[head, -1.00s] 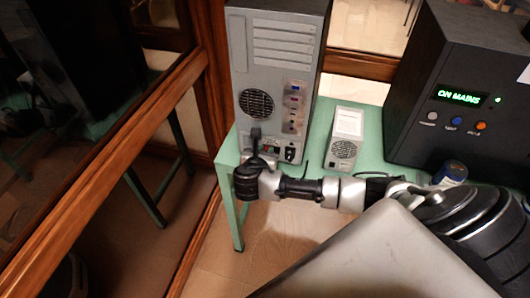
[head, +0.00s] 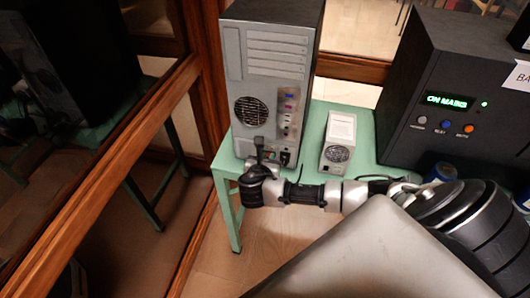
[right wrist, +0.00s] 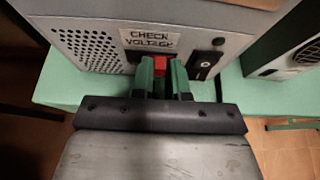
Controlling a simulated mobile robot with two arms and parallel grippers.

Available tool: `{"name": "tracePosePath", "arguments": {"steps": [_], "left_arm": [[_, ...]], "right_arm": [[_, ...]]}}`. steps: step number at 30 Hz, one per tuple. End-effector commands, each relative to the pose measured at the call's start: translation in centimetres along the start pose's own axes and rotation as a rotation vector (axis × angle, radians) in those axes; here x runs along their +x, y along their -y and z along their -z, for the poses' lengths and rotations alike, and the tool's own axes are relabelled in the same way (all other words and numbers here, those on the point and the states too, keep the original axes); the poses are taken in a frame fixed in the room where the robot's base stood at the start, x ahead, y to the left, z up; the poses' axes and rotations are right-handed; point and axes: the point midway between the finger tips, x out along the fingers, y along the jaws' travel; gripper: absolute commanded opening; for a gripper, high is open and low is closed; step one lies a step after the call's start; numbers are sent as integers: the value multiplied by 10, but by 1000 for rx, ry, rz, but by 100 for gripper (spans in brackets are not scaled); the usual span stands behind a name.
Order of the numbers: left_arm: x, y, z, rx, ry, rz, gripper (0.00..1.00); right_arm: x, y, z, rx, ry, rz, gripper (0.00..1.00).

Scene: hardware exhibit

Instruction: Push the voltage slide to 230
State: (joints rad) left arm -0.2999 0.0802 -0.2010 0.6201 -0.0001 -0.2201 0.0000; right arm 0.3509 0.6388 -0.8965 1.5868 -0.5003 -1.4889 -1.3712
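A grey computer tower (head: 262,66) stands with its back panel towards me on a green table. In the right wrist view, the panel has a "CHECK VOLTAGE" label (right wrist: 150,40) and a small red voltage slide (right wrist: 162,65) just below its right end. My right gripper (head: 259,145) is at the low part of the panel. In the right wrist view its two fingers (right wrist: 163,80) are close together, with the red slide in or just beyond the narrow gap. The fingers hide part of the slide; contact and its setting cannot be read. My left gripper is not in view.
A black rocker switch (right wrist: 203,64) sits right of the slide. A small grey box (head: 338,142) stands on the green table (head: 362,158). A wood-framed glass wall (head: 120,165) is close at the left.

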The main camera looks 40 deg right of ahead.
Motion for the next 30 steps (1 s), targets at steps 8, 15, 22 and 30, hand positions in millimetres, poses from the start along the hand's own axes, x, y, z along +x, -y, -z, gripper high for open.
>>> {"name": "tracePosePath", "arguments": {"steps": [8,15,22,30], "left_arm": [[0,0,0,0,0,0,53],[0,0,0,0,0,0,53],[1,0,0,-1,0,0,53],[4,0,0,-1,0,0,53]], "right_arm": [[0,2,1,-4,2,6,40],[0,1,0,-3,1,4,40],[-22,1,2,-3,-1,2,40],[-76,0,2,-1,-1,1,40]]}}
